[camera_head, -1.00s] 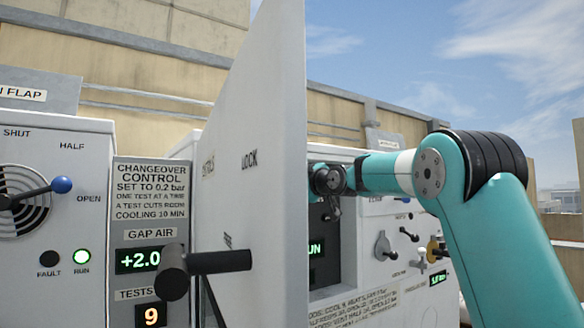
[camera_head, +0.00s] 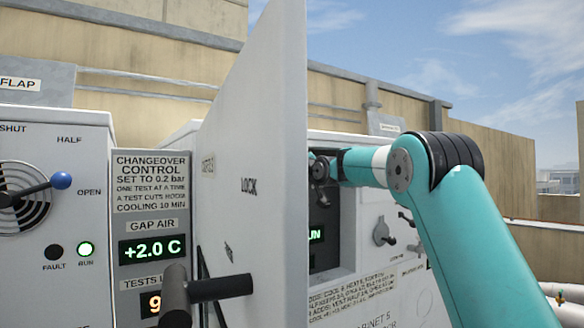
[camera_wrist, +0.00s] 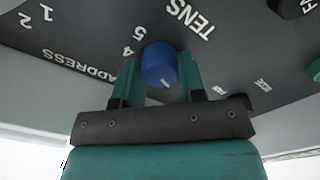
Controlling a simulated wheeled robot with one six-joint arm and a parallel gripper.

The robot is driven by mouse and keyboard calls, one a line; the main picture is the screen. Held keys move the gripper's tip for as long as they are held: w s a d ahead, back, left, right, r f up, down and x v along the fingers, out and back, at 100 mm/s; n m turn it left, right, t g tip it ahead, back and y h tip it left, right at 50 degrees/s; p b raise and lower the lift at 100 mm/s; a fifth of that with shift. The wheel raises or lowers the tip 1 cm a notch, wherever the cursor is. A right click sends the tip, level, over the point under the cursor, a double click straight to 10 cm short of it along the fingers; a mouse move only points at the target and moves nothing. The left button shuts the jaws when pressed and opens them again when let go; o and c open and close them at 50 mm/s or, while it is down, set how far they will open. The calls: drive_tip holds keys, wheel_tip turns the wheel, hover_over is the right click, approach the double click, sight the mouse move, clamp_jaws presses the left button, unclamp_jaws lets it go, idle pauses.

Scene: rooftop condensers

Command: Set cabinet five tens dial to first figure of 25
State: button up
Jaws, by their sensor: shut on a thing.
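In the wrist view a blue dial knob (camera_wrist: 159,64) sits on a dark panel under the word TENS. A pale mark is on the knob's lower face. My gripper (camera_wrist: 160,72) has a green finger on each side of the knob and is shut on it. The other figures of the dial are hidden by the gripper or out of frame. In the head view my teal arm reaches behind an open grey door (camera_head: 262,130) to cabinet 5 (camera_head: 385,270); the dial and gripper tips are hidden there.
The open door with a dark T-shaped handle (camera_head: 212,290) stands left of my arm. A black knob (camera_wrist: 293,8) and a green part (camera_wrist: 314,70) lie right of the dial.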

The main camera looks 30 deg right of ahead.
drive_tip(key=shift+m, duration=0.3)
drive_tip(key=shift+m+b, duration=1.5)
drive_tip(key=shift+m, duration=2.6)
drive_tip(key=shift+f, duration=0.1)
drive_tip(key=o, duration=0.9)
drive_tip(key=shift+o, duration=0.2)
